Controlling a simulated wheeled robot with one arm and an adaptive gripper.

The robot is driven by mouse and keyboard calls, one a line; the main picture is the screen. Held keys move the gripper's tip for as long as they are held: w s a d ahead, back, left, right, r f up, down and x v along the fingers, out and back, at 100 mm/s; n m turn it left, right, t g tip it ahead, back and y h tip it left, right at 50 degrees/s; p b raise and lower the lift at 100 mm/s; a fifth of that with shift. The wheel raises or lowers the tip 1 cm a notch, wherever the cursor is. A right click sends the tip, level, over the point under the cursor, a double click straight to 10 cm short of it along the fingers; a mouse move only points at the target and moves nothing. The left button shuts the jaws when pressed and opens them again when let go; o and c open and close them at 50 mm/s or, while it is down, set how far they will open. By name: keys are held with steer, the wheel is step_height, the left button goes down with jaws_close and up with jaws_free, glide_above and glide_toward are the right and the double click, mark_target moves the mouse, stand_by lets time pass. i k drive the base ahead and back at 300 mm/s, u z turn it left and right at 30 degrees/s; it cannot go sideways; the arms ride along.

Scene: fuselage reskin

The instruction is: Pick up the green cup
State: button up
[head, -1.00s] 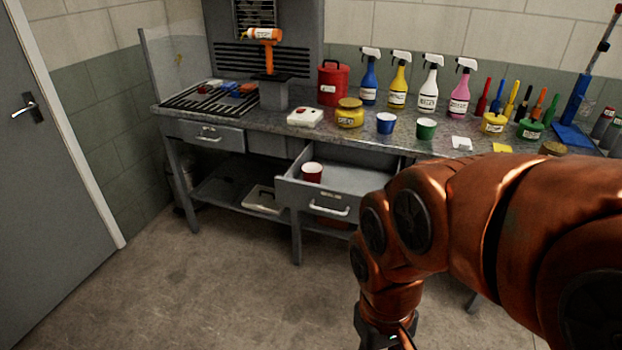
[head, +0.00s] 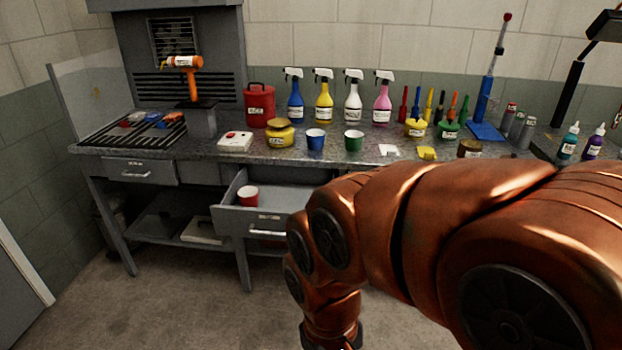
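The green cup (head: 354,140) stands upright on the grey workbench (head: 220,147), near its front edge and to the right of a blue cup (head: 316,139). My orange arm fills the lower right of the head view, in front of and below the bench. My gripper is cut off by the bottom edge of the head view, so its fingers do not show.
An open drawer (head: 268,233) with a red cup (head: 248,196) in it juts out below the bench top. A yellow jar (head: 280,133) stands left of the cups. Several spray bottles (head: 353,98) line up behind. A white card (head: 389,151) lies to the right.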

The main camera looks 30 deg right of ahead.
mark_target(354, 139)
steer(key=z, duration=1.85)
steer(key=i, duration=1.45)
steer(key=u, duration=2.45)
